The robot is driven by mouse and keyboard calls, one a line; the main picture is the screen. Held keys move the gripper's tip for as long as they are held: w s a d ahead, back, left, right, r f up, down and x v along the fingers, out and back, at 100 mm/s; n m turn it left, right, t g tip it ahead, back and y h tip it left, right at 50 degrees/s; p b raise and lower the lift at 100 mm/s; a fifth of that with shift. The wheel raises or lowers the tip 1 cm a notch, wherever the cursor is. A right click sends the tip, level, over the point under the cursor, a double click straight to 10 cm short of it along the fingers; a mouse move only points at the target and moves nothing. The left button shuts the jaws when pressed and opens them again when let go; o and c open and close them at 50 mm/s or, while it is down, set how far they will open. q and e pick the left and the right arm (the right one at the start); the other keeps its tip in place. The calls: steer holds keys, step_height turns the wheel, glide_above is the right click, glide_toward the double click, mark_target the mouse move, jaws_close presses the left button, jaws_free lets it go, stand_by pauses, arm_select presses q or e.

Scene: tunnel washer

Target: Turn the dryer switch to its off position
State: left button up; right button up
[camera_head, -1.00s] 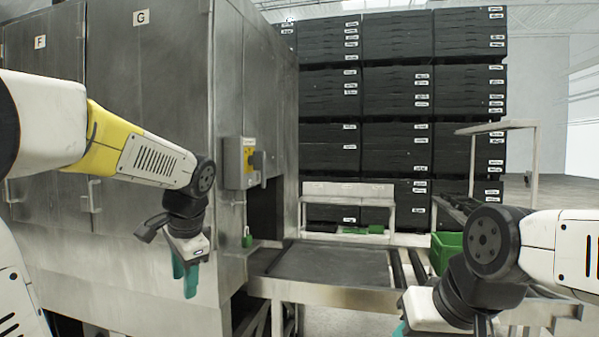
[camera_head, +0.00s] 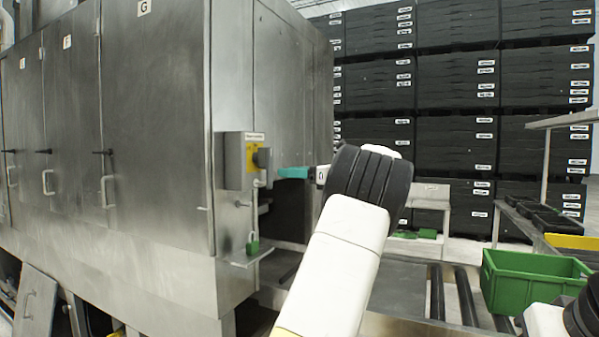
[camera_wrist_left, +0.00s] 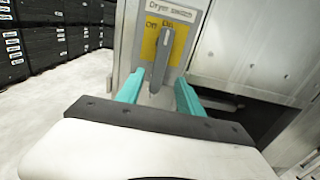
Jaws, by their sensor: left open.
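The dryer switch is a dark handle (camera_head: 262,158) on a yellow plate of a grey box (camera_head: 233,162) on the steel machine's corner. In the left wrist view the handle (camera_wrist_left: 162,60) stands nearly upright, its upper end by the "On" mark, with "Off" to its left. My left gripper (camera_head: 285,173) is open, its teal fingers pointing at the box. In the wrist view the fingertips (camera_wrist_left: 159,88) sit either side of the handle's lower end; I cannot tell if they touch it. Only part of my right arm shows at the lower right; its fingers are hidden.
A green crate (camera_head: 530,285) is by the rollers (camera_head: 466,297) at right. Black stacked crates (camera_head: 455,95) fill the back.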

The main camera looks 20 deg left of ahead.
mark_target(271, 171)
arm_select(q)
steer(key=a, duration=0.7)
steer(key=shift+w+a, duration=0.2)
steer(key=shift+a, duration=0.2)
jaws_close()
stand_by(1.0)
